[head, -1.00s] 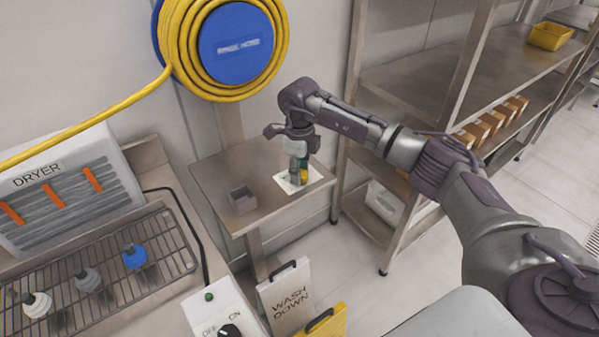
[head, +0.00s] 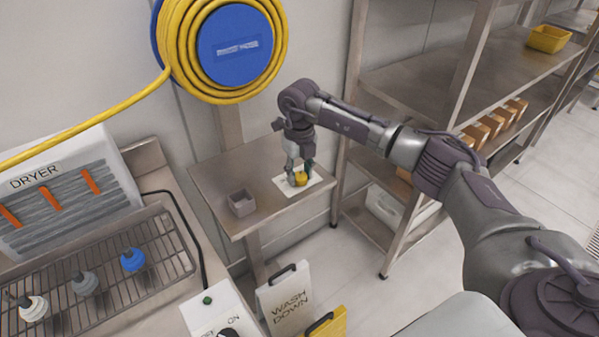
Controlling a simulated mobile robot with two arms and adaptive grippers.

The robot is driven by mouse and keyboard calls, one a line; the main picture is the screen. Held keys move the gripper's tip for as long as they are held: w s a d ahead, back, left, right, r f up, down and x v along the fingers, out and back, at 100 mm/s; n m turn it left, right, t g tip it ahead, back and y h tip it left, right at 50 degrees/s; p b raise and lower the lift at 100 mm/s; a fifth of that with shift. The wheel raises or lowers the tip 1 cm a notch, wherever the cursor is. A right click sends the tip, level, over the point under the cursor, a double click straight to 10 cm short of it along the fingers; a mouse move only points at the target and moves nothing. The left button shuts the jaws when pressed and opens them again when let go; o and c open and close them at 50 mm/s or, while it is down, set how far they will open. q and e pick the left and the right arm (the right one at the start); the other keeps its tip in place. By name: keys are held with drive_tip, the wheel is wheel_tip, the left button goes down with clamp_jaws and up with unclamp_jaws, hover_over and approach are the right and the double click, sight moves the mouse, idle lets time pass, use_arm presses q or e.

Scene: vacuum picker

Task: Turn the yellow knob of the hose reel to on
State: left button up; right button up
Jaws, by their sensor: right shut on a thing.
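The hose reel (head: 238,47) hangs on the wall, a blue disc with yellow hose (head: 176,45) coiled around it. Below it stands a small steel table (head: 215,177). A white plate (head: 281,185) lies on its right part, and the yellow knob (head: 300,179) is on this plate. My right gripper (head: 299,177) points down, shut on the yellow knob, with a finger on either side. Any on or off marks on the plate are too small or hidden to read. My left gripper is not in view.
A small grey box (head: 242,203) stands on the table, left of the plate. Steel shelving (head: 400,80) rises at right. The dryer (head: 60,200) and a wire rack (head: 100,275) are at left. A wash down sign (head: 288,299) stands in front.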

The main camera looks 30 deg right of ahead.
sight(299, 174)
idle(0.4)
drive_tip(key=o, duration=1.1)
drive_tip(key=shift+o, duration=0.2)
drive_tip(key=shift+r, duration=0.15)
wheel_tip(299, 174, up, 12)
